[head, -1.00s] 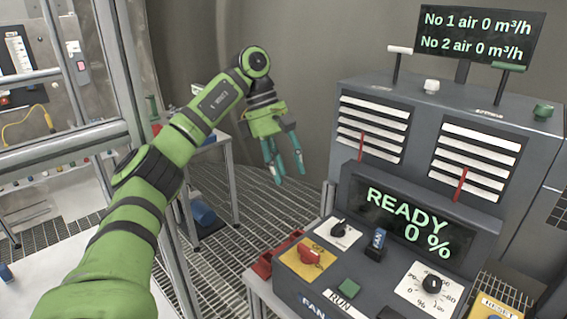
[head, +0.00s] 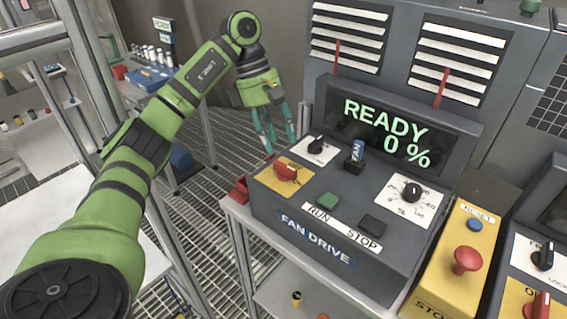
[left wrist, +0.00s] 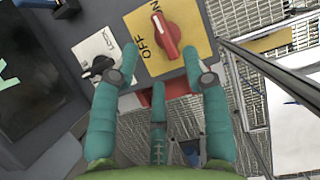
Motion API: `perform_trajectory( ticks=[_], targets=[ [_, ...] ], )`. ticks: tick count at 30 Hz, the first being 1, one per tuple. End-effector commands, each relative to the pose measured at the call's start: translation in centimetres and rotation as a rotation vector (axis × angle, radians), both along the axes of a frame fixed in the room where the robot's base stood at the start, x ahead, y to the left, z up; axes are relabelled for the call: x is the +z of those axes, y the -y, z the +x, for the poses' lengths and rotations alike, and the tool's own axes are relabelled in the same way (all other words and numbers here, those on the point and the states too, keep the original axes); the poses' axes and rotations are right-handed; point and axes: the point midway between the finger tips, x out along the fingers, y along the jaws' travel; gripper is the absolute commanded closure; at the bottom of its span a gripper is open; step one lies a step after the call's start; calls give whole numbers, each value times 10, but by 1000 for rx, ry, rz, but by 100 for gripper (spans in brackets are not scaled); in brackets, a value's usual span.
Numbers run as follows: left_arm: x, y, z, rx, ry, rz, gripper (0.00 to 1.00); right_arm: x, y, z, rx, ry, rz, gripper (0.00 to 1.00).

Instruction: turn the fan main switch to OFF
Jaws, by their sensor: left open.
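My right gripper is not in view.
A small black selector (head: 316,146) sits close to the switch. A blue FAN tag piece (head: 356,151), green RUN button (head: 327,201), black STOP button (head: 372,225) and dial (head: 411,191) share the panel. The READY display (head: 385,132) rises behind. Open grating floor lies left.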

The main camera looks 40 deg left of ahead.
Motion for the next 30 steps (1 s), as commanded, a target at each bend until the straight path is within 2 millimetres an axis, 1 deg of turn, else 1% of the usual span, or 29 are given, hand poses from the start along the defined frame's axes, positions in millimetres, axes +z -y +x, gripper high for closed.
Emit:
perform_trajectory(
  ticks=[5, 7, 12, 15, 24, 25, 26, 27, 28, 29, 30],
  targets=[
    [-19, 9, -1, -2, -3, -3, 54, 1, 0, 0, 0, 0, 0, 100],
    [-26, 12, -1, -1, -4, 0, 54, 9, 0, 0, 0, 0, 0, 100],
    [-46, 21, -2, 0, -3, -1, 54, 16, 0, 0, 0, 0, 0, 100],
    [-54, 23, -2, 1, -1, -1, 54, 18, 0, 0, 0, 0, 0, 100],
    [-58, 25, -1, 1, 2, -1, 54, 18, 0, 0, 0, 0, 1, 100],
    [-58, 25, -1, 1, 2, -1, 58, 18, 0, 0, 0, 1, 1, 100],
    [-58, 25, -1, 0, 1, -1, 70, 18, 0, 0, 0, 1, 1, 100],
    [-58, 25, -1, 1, 0, -1, 86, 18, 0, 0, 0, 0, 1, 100],
    [-58, 25, -1, 1, 0, -1, 98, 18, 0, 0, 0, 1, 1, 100],
    [-58, 25, -1, 1, 0, -1, 100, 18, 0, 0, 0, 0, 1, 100],
    [-58, 25, -1, 1, 0, -1, 100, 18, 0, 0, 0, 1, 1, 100]
  ],
)
